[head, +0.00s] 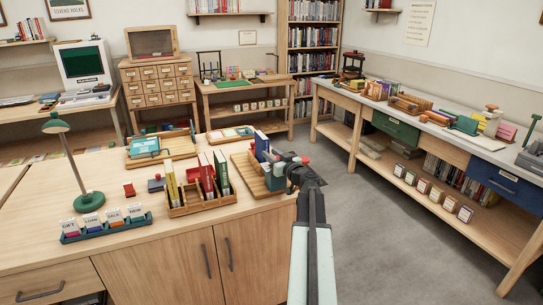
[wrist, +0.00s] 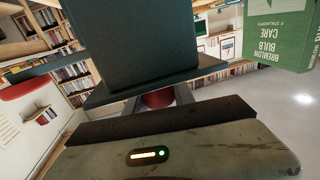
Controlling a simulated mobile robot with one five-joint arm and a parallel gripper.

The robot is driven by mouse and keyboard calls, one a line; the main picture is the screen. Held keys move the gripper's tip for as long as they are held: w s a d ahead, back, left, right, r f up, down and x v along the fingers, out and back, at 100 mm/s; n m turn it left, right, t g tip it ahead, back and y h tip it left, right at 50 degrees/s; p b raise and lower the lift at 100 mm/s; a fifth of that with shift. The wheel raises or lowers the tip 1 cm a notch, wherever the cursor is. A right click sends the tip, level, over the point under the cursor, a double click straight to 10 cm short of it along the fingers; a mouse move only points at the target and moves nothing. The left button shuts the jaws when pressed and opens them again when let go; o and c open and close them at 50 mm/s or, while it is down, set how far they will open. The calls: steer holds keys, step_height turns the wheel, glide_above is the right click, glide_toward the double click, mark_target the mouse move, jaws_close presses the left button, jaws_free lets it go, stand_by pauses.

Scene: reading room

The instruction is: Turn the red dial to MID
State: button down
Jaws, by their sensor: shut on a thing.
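A dark grey-green device (head: 277,178) stands at the right end of the near counter, on a wooden board (head: 244,165). My gripper (head: 297,172) is at the device's right side. In the wrist view the device (wrist: 130,40) fills the upper middle, close to my gripper. A red part (wrist: 158,98), which looks like the red dial, sits between my fingers, and my gripper is shut on it. Only a small piece of it shows. A red spot (head: 305,160) shows by my gripper in the head view. No MID mark or pointer can be read.
A green book (wrist: 275,35) stands close by at the right of the wrist view. Left of the device is a wooden rack (head: 205,208) with upright books. A green lamp (head: 88,200) stands farther left. Open floor (head: 370,230) lies right of the counter.

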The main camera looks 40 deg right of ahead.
steer(key=shift+s+d+m+g+h, duration=0.1)
steer(key=shift+d+m+g+h, duration=0.1)
steer(key=shift+m+g+h, duration=0.85)
steer(key=shift+s+d+m+g+h, duration=0.1)
steer(key=shift+d+m+g+h, duration=0.15)
steer(key=shift+m+h, duration=0.9)
steer(key=shift+s+d+m+g+h, duration=0.15)
steer(key=shift+m+g+h, duration=0.4)
steer(key=shift+h, duration=1.05)
steer(key=m+g+h, duration=0.2)
steer(key=g, duration=0.1)
steer(key=m+g+h, duration=0.1)
steer(key=shift+s+d+m+g+h, duration=0.25)
steer(key=shift+d+m+g+h, duration=0.1)
steer(key=shift+d+h, duration=0.05)
steer(key=m+g, duration=0.1)
steer(key=g, duration=0.1)
steer(key=m+g+h, duration=0.1)
steer(key=g, duration=0.1)
steer(key=s+m+g+h, duration=0.1)
steer(key=m+g, duration=0.1)
steer(key=shift+d, duration=0.25)
steer(key=shift+s+m+g+h, duration=0.15)
steer(key=shift+s+m+g, duration=0.1)
steer(key=shift+m+g, duration=0.7)
steer(key=shift+s+m+g+h, duration=0.2)
steer(key=shift+m+g, duration=0.35)
steer(key=shift+g, duration=0.7)
steer(key=shift+s+g, duration=0.1)
steer(key=shift+g, duration=0.2)
